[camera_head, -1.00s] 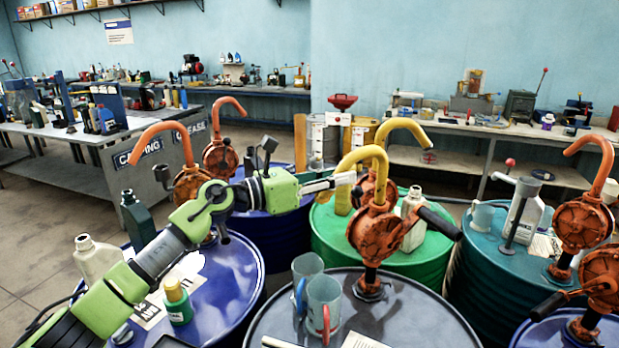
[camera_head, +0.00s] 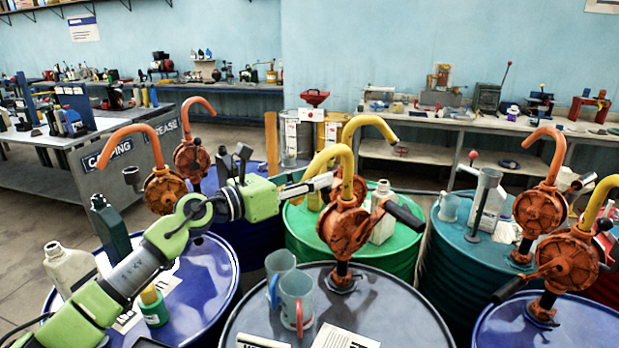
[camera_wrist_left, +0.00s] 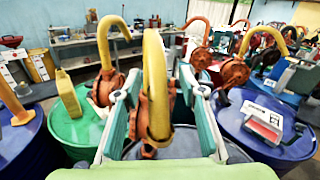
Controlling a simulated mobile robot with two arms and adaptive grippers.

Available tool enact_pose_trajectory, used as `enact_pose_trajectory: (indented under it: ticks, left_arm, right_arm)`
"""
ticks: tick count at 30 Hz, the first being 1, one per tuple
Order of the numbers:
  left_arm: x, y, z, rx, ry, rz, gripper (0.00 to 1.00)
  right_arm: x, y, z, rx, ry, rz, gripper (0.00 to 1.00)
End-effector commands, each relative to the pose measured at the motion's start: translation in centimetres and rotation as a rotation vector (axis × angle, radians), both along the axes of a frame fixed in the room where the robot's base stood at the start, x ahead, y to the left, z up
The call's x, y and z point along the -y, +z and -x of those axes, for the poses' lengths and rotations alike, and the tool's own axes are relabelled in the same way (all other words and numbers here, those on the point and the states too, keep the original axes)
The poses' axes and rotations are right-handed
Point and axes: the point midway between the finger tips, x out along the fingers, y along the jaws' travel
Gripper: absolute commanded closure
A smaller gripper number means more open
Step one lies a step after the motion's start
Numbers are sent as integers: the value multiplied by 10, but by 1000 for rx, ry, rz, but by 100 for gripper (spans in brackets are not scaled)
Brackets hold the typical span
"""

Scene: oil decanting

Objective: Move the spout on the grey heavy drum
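The grey drum (camera_head: 390,318) stands front centre in the head view, with an orange hand pump (camera_head: 334,230) upright on its lid. The pump's curved yellow spout (camera_head: 346,165) arches toward the left of the picture. My left gripper (camera_head: 322,182) reaches in from the left at the spout's height. In the left wrist view the spout (camera_wrist_left: 155,80) stands between my two fingers, which are apart on either side of it with gaps visible. Whether a finger touches it I cannot tell. My right gripper is out of view.
Two mugs (camera_head: 290,292) and a paper sit on the grey lid. A green drum (camera_head: 300,232) with another yellow spout (camera_head: 372,122) stands close behind. Blue drums (camera_head: 215,280) stand left, a teal drum (camera_head: 445,262) right. Other pumps crowd around.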

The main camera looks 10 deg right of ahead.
Motion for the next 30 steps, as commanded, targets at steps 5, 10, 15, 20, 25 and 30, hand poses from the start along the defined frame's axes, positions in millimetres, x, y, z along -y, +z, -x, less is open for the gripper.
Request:
enact_pose_trajectory:
  ticks: [5, 10, 15, 20, 25, 30]
  left_arm:
    - [-1, 0, -1, 0, 3, 1, 63]
    - [-10, -1, 2, 0, 6, -1, 63]
    - [-36, -1, 17, 0, 6, -2, 63]
    - [-66, -2, 35, -1, 6, -2, 63]
    - [-90, -1, 51, -1, 3, -1, 63]
    - [-102, 0, 58, -1, 1, -1, 63]
  right_arm:
    - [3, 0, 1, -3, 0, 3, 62]
    - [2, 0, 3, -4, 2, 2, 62]
    - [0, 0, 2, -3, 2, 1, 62]
    - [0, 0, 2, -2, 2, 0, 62]
    - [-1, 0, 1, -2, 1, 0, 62]
    - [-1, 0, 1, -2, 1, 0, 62]
